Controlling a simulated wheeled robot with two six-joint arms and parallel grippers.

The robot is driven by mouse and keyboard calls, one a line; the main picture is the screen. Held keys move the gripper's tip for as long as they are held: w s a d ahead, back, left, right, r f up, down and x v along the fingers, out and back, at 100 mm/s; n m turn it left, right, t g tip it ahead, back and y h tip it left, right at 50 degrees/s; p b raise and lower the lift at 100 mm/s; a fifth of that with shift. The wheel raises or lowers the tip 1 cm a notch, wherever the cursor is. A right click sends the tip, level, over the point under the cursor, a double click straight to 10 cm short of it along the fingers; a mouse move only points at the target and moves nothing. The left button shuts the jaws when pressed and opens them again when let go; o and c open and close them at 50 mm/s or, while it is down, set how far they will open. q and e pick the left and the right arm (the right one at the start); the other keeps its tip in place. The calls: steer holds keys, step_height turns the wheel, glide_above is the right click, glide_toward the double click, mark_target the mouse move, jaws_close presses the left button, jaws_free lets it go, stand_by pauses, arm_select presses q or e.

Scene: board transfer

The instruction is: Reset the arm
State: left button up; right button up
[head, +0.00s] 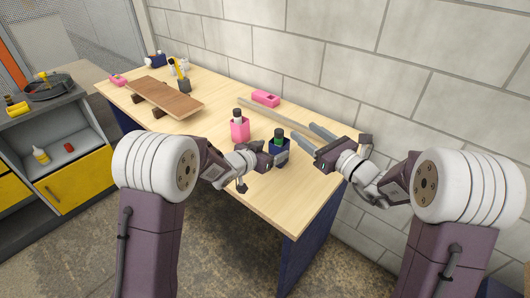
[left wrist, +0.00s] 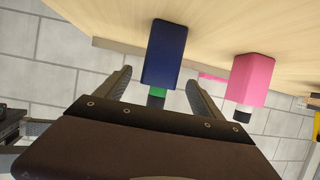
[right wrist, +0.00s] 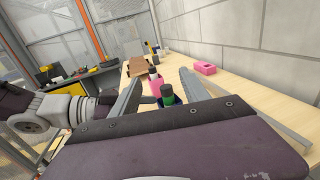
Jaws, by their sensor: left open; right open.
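My left gripper (head: 268,156) is open at the near part of the table, close beside a dark blue holder (head: 286,156) with a green-topped item (head: 279,136). In the left wrist view the blue holder (left wrist: 165,55) shows between the open fingers, with no visible grip on it. My right gripper (head: 304,134) is open and empty above the table, to the right of the blue holder. In the right wrist view the green-topped item (right wrist: 167,91) shows between the spread fingers, farther off. A brown board (head: 168,97) lies across supports at the table's far left.
A pink holder (head: 240,131) with a white, dark-capped item stands near the blue holder. A pink box (head: 265,98) lies by the block wall. A long strip (head: 283,118) runs along the wall side. A cabinet (head: 85,140) stands left of the table (head: 218,100).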

arm_select(q)
steer(key=v, duration=0.6)
steer(key=shift+s, duration=0.15)
steer(key=shift+r, duration=0.1)
